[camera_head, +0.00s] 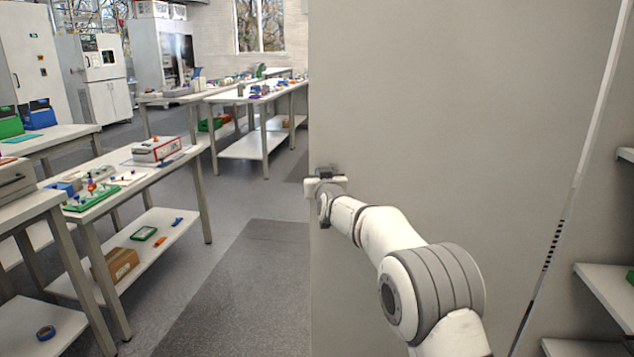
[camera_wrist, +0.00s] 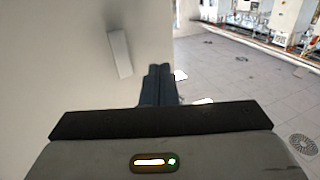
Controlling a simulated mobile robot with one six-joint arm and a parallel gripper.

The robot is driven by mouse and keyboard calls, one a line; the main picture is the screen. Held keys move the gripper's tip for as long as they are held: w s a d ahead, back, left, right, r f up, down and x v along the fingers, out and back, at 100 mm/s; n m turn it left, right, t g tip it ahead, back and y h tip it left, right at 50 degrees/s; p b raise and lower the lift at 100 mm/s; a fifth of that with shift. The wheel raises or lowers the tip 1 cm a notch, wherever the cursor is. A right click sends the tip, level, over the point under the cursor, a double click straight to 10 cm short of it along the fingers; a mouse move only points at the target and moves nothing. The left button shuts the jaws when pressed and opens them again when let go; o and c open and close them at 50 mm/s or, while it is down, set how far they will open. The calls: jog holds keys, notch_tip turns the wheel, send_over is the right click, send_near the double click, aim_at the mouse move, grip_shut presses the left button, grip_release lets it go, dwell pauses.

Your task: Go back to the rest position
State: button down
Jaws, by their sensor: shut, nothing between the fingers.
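My gripper (camera_wrist: 158,72) shows in the wrist view with its dark fingers together and nothing between them. In the head view my white arm reaches forward from the lower right, and the wrist end (camera_head: 325,186) is in front of the left edge of a large grey panel (camera_head: 460,110). The fingertips are hidden in the head view. In the wrist view a pale handle-like bar (camera_wrist: 120,54) is on the light surface left of the fingers. I cannot tell whether the gripper touches the panel.
Workbenches with lab items stand at left, including a near bench (camera_head: 150,172) with a lower shelf. A dark floor mat (camera_head: 235,290) lies left of the panel. Open floor (camera_head: 225,190) runs between the benches and panel. White shelves (camera_head: 606,290) are at the right edge.

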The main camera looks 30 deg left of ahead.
jog(key=s+d+r+m+g+h+p, duration=0.1)
jog(key=s+d+r+g+h+p, duration=0.2)
jog(key=d, duration=0.9)
jog(key=s+d+r+m+h+p, duration=0.1)
jog(key=s+d+p, duration=0.1)
jog(key=s+d, duration=0.65)
jog(key=s+d+r+m+g+h+p, duration=0.1)
jog(key=d+r+g+h+p, duration=0.15)
jog(key=d, duration=1.15)
jog(key=s+d+f+m+g+h+p, duration=0.1)
jog(key=s+d+g+p, duration=0.1)
jog(key=s+d, duration=0.5)
jog(key=s+d+f+m+g+h+p, duration=0.1)
jog(key=s+d, duration=0.6)
jog(key=s, duration=0.7)
jog(key=s+d+f+m+g+h+p, duration=0.2)
jog(key=s+d+f+g+p, duration=0.1)
jog(key=s+d, duration=0.4)
jog(key=s, duration=0.3)
jog(key=shift+s+d, duration=0.15)
